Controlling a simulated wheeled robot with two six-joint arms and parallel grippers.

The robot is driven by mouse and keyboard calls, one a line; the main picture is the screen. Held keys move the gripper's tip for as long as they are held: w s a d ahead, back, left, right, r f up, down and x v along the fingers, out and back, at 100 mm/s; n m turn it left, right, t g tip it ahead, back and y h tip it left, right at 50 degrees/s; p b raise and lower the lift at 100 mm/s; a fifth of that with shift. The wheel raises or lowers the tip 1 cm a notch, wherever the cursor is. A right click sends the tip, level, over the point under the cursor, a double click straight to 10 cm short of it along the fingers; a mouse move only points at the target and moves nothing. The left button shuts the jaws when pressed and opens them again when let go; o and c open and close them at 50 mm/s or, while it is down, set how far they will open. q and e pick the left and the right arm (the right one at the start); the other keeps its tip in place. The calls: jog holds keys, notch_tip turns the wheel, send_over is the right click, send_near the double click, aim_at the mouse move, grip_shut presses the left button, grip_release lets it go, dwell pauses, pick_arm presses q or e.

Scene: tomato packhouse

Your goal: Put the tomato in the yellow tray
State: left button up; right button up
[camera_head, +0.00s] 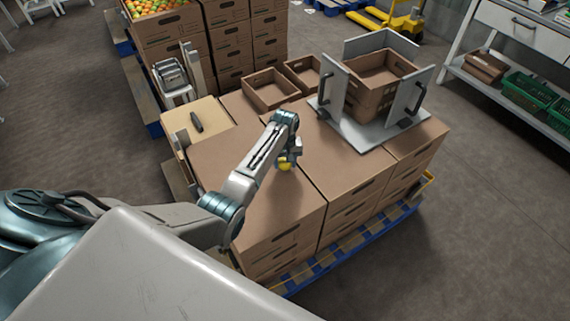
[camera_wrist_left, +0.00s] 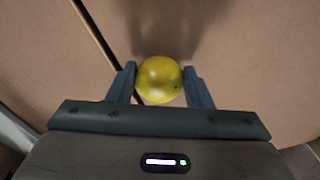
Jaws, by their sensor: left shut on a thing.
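My left gripper (camera_head: 287,163) reaches in from the left over the stacked brown cartons. In the left wrist view its two fingers (camera_wrist_left: 160,85) are closed on either side of a round yellow tomato (camera_wrist_left: 160,78). The tomato also shows in the head view as a small yellow patch (camera_head: 284,165) at the gripper's tip, partly hidden by the arm. It is held over the carton tops; its exact height is hard to tell. I see no yellow tray in either view. My right gripper is not in view.
Carton tops (camera_head: 325,165) form a flat surface on a blue pallet (camera_head: 325,262). Two open boxes (camera_head: 268,92) stand at the back. A grey fixture (camera_head: 365,133) with upright plates holds an open carton (camera_head: 372,84). A dark object (camera_head: 196,122) lies at the left.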

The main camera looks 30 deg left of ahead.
pick_arm(q)
notch_tip(320, 180, up, 3)
jog(key=shift+f, duration=0.15)
jog(key=s+d, duration=0.3)
jog(key=s, duration=0.1)
jog(key=s+d+r+b, duration=0.1)
jog(key=s+d, duration=0.2)
jog(key=s, duration=0.1)
jog(key=s+d+b, duration=0.1)
jog(key=s+d, duration=0.3)
jog(key=shift+s+r, duration=0.1)
jog(key=shift+r, duration=0.1)
jog(key=shift+s+d, duration=0.1)
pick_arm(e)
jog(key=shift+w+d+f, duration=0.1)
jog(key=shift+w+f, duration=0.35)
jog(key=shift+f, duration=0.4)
